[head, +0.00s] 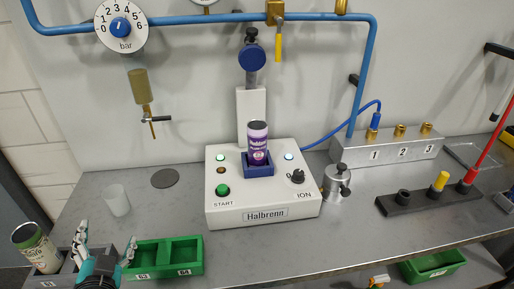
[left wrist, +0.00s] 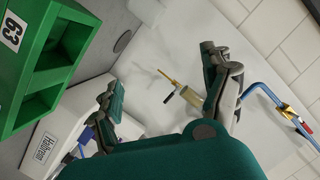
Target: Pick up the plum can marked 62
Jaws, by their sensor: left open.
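The plum can (head: 258,143) stands upright in a blue holder (head: 257,170) on the white Halbrenn machine (head: 263,213) in the head view. My left gripper (head: 107,246) is open and empty at the lower left, over the grey tray, well apart from the plum can. In the left wrist view my left gripper (left wrist: 162,70) shows its two fingers spread with nothing between them.
A green and cream can (head: 35,246) leans in the grey tray (head: 48,283). The green tray (head: 165,257), labelled 63 and 64, is empty. A clear cup (head: 117,200) stands behind. A steel pot (head: 337,184) stands right of the machine.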

